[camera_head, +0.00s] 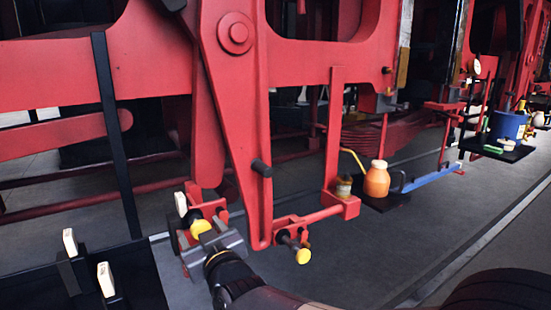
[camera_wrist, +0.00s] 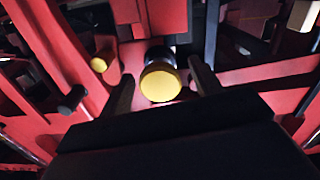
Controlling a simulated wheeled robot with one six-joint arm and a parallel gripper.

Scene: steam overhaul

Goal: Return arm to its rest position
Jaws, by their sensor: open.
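My gripper (camera_head: 208,242) is at the lower middle of the head view, in front of the red locomotive frame (camera_head: 228,130). A yellow-capped knob (camera_head: 200,228) on a red bracket is right at its jaws. In the wrist view, the two dark fingers of my gripper (camera_wrist: 162,76) are spread, one on each side of the round yellow cap (camera_wrist: 160,84). Gaps show between the cap and both fingers. The knob's shaft behind the cap is partly hidden. A second yellow-capped knob (camera_head: 303,256) sits to the right on another red bracket.
White-tagged posts (camera_head: 70,242) stand on a black panel at the lower left. An orange oil can (camera_head: 377,180) and a small jar (camera_head: 343,187) are right of the frame. A blue bucket (camera_head: 507,127) stands on a shelf at far right. Open grey floor (camera_head: 440,205) lies right.

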